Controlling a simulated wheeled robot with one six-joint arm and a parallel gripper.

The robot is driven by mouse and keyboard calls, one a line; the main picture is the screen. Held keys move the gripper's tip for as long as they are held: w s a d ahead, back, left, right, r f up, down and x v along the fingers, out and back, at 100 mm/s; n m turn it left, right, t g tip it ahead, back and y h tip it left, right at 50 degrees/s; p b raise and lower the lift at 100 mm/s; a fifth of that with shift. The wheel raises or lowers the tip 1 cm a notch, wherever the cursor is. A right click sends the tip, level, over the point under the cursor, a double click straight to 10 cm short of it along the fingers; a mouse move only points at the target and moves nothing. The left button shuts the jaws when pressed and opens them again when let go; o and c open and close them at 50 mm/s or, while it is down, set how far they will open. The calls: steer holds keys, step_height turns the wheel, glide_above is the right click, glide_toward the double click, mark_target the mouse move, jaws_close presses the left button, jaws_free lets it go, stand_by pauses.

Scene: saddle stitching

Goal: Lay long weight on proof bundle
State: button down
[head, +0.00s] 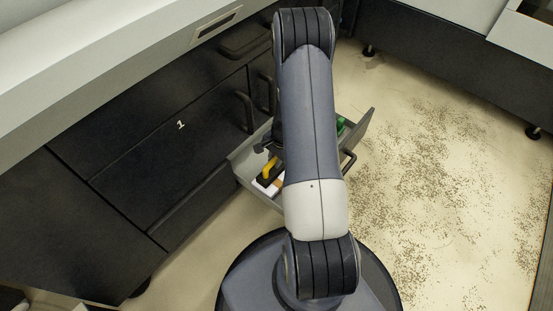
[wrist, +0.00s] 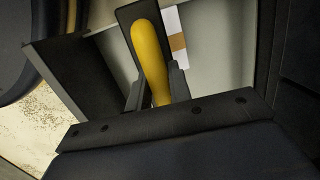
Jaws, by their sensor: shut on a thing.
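The long weight, a dark block with a rounded yellow handle (head: 268,169), is in the open drawer area in the head view. Its yellow handle (wrist: 150,55) fills the middle of the wrist view. My gripper (wrist: 156,88) is shut on this handle, one dark finger on each side. A white bundle with a brown band (wrist: 176,25), which looks like the proof bundle, lies close beside the dark block in the wrist view. A white piece (head: 264,187) also shows by the weight in the head view. Whether the weight touches the bundle is unclear.
The drawer (head: 361,134) stands open from the dark cabinet (head: 165,140), and its walls are close around my gripper. A green thing (head: 341,125) is at its right side. My arm hides much of the drawer. Speckled floor (head: 440,180) lies to the right.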

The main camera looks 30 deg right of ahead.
steer(key=shift+w+a+f+b, duration=0.1)
steer(key=shift+w+f+b, duration=0.3)
steer(key=shift+f, duration=0.35)
steer(key=shift+w+a+f+b, duration=0.1)
steer(key=shift+w+f+b, duration=0.15)
steer(key=shift+f+b, duration=0.4)
steer(key=shift+w+a+f+b, duration=0.1)
steer(key=shift+w+f+b, duration=0.25)
steer(key=shift+f, duration=0.5)
steer(key=shift+f+b, duration=0.95)
steer(key=shift+f, duration=0.2)
steer(key=c, duration=1.2)
jaws_free()
steer(key=shift+s+f, duration=0.1)
steer(key=shift+s, duration=0.1)
steer(key=r+p, duration=0.1)
steer(key=r, duration=0.2)
steer(key=d+r+p, duration=0.1)
steer(key=r, duration=0.3)
steer(key=s+r+p, duration=0.1)
steer(key=r+p, duration=0.1)
steer(key=r, duration=0.1)
steer(key=shift+d+r, duration=0.2)
steer(key=shift+r, duration=0.15)
